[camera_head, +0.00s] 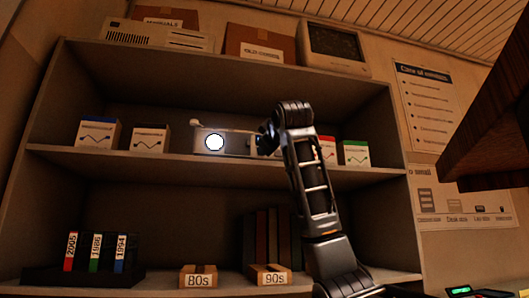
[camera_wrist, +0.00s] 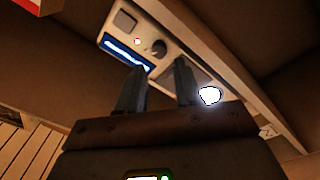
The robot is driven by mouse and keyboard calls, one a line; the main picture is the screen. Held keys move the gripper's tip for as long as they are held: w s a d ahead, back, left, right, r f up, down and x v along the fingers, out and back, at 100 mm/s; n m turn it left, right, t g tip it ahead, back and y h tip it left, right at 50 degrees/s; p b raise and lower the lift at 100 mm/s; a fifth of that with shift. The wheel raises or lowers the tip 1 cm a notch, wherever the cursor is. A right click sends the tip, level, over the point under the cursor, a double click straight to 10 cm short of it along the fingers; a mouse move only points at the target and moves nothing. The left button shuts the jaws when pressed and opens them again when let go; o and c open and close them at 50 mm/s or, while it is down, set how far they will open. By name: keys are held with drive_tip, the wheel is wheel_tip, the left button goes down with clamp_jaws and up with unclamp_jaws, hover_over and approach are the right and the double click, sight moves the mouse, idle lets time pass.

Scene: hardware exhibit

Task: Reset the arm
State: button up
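My arm (camera_head: 315,190) rises in front of the shelf unit and bends at the top toward the middle shelf. My gripper (camera_wrist: 160,78) shows in the wrist view with its two fingers apart and nothing visibly held between them.
Small boxes (camera_head: 98,134) stand left and right of the device on the middle shelf (camera_head: 120,155). Binders (camera_head: 95,252) and boxes marked 80s (camera_head: 198,277) and 90s (camera_head: 269,275) are on the lower shelf. A dark wooden edge (camera_head: 490,130) juts in at the right.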

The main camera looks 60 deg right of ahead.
drive_tip(key=shift+v, duration=1.1)
drive_tip(key=shift+d, duration=0.1)
